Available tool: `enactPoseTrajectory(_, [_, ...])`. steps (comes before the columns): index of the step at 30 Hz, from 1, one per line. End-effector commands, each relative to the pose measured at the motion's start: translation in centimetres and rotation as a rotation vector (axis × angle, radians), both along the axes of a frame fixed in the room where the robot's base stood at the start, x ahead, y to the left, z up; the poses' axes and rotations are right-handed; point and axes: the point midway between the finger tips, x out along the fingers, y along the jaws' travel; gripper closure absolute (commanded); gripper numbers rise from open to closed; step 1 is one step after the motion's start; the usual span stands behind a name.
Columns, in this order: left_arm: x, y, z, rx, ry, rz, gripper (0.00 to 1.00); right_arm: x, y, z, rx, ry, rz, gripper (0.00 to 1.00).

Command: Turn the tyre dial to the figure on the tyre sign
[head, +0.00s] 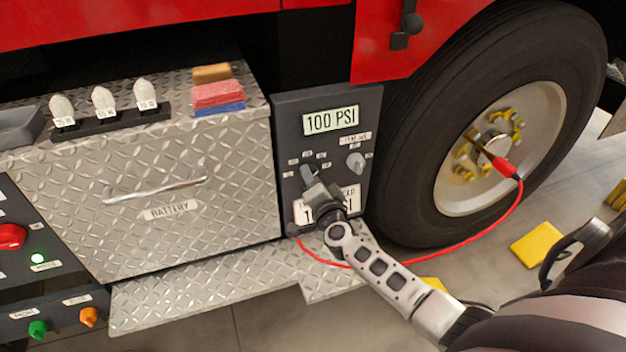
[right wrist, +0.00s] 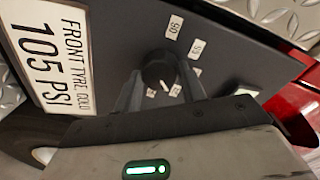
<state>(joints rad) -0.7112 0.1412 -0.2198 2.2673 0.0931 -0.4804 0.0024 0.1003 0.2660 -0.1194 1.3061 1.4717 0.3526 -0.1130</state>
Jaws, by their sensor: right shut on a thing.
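The tyre dial (right wrist: 158,68) is a dark round knob on the grey panel, with a white pointer mark and small figure labels around it. In the right wrist view the mark points down and slightly right, toward the labels near the gripper. My right gripper (head: 309,180) is shut on the dial (head: 307,171), one finger on each side. The tyre sign (right wrist: 58,58) reads FRONT TYRE COLD 105 PSI; in the head view my gripper partly covers the sign (head: 350,192). The display (head: 331,120) reads 100 PSI. My left gripper is not in view.
A red hose (head: 440,264) runs from near the panel's foot to the wheel (head: 495,150).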

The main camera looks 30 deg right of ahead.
Motion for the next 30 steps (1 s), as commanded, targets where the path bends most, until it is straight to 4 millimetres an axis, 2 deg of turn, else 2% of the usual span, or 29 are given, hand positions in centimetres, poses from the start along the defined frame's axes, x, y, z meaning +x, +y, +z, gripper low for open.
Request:
enactPoseTrajectory(12, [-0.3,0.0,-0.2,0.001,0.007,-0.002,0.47,0.0,0.0,-0.1,0.007,0.0,-0.001,0.82])
enactPoseTrajectory(13, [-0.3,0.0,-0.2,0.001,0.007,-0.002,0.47,0.0,0.0,-0.1,0.007,0.0,-0.001,0.51])
enactPoseTrajectory(15, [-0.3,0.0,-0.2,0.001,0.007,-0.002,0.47,0.0,0.0,0.0,0.006,0.0,-0.001,0.37])
enactPoseTrajectory(25, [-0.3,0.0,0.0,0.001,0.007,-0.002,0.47,-0.4,0.1,0.0,0.006,0.0,0.0,0.37])
enactPoseTrajectory(30, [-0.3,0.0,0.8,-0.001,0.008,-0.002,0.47,-2.6,0.7,0.2,0.007,0.002,0.0,0.37])
